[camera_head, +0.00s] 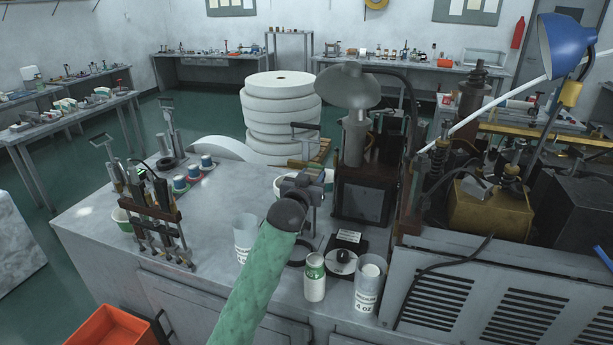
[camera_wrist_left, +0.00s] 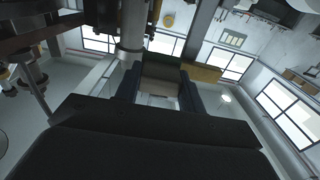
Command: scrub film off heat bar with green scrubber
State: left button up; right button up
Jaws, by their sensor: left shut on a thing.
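My left gripper (camera_head: 312,183) is at the end of the green-sleeved arm, over the bench and just left of the dark forming unit (camera_head: 362,200). It is shut on a block, which shows between the fingers in the left wrist view as a tan body with a dark greenish far edge (camera_wrist_left: 158,62); this looks like the scrubber. In the head view the gripper mostly hides the block. I cannot single out the heat bar or its film. Whether the block touches anything is unclear. My right gripper is not in view.
Clear cups (camera_head: 368,287), a green-labelled jar (camera_head: 315,280) and a black dial block (camera_head: 343,255) stand near the arm. A tool rack (camera_head: 150,205) is at left. White paper rolls (camera_head: 280,105) rise behind. The blue lamp (camera_head: 563,45) hangs at right.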

pick_arm(q)
jog(key=shift+w+a+r+p, duration=0.15)
jog(key=shift+w+a, duration=0.15)
jog(key=shift+a, duration=0.55)
jog(key=shift+w+a+f+p, duration=0.1)
jog(key=shift+w+a+p, duration=0.15)
jog(key=shift+a, duration=0.55)
jog(key=shift+w+a+r+p, duration=0.1)
jog(key=shift+w+a, duration=0.2)
jog(key=shift+a, duration=0.55)
jog(key=shift+w+a, duration=0.25)
jog(key=shift+a, duration=0.45)
jog(key=shift+w+a, duration=0.2)
jog(key=shift+a, duration=0.45)
jog(key=shift+s, duration=0.1)
jog(key=shift+p+v, duration=0.95)
jog(key=shift+v, duration=2)
jog(key=v, duration=0.3)
jog(key=shift+p, duration=0.4)
